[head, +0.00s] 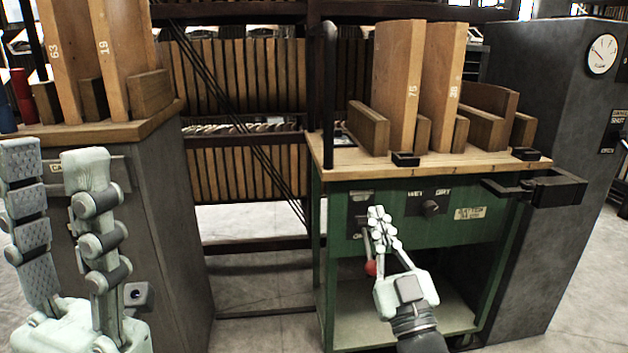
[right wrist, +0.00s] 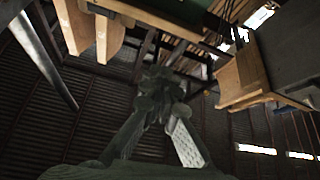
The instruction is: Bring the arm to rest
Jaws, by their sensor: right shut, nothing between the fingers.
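My right gripper (head: 379,218) is shut and empty in the head view. Its fingertips are together, pointing up in front of the green bench's front panel (head: 450,232). I cannot tell whether they touch the panel. In the right wrist view the same gripper (right wrist: 160,85) shows its fingers closed together, with nothing held. My left gripper (head: 53,165) stands at the left edge of the head view. Its two fingers point up and are apart, with nothing between them.
A red ball knob (head: 371,267) is just below my right fingers. A black rotary knob (head: 430,207) is on the panel. A black clamp (head: 540,189) juts from the bench's right. A grey cabinet (head: 165,230) stands beside my left gripper. Floor shows between cabinet and bench.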

